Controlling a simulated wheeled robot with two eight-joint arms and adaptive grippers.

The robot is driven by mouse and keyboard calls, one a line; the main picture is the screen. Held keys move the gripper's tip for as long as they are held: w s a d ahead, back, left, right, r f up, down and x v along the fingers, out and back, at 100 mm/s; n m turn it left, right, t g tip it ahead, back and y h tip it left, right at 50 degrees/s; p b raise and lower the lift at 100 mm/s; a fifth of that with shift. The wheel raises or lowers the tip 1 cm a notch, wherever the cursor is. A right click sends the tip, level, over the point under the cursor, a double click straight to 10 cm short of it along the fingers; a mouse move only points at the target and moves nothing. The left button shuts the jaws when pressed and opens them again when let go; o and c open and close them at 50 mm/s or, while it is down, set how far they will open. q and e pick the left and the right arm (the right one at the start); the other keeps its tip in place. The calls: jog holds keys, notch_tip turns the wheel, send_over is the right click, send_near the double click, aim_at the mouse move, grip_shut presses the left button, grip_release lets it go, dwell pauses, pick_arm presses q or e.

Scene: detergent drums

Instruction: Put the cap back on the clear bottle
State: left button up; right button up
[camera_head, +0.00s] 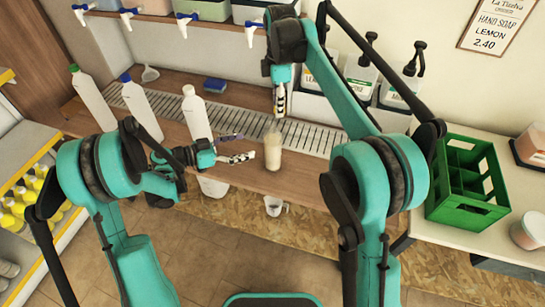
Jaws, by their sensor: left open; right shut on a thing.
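The clear bottle (273,158) stands upright near the front edge of the wooden counter, with pale contents in its lower part. My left gripper (246,147) is open, pointing right, with its fingers close to the bottle's left side. I cannot tell whether they touch it. My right gripper (280,108) points down from above, just over the bottle's top, and is shut on what appears to be the cap. The cap is mostly hidden by the fingers and too small to make out. I cannot tell whether it touches the bottle's neck.
White bottles with green (92,100), blue (140,105) and white caps (194,112) stand left on the counter. Pump containers (360,75) stand at the back right. A green crate (468,185) is on the right table. A small cup (273,205) sits below the counter edge.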

aim_at(273, 141)
pick_arm(q)
jog(key=f, duration=0.1)
jog(key=a+f+m+h, duration=0.1)
jog(key=f+m+h, duration=0.1)
jog(key=shift+a+b, duration=0.25)
jog(key=shift+b, duration=0.1)
pick_arm(e)
jog(key=a+r+n, duration=0.2)
jog(key=shift+s+r+n, duration=0.1)
jog(key=shift+n, duration=0.2)
pick_arm(q)
jog(key=x, duration=1.2)
jog(key=shift+w, duration=0.1)
jog(key=c, duration=1.8)
pick_arm(e)
jog(key=shift+f, duration=2.5)
jog(key=shift+f, duration=0.1)
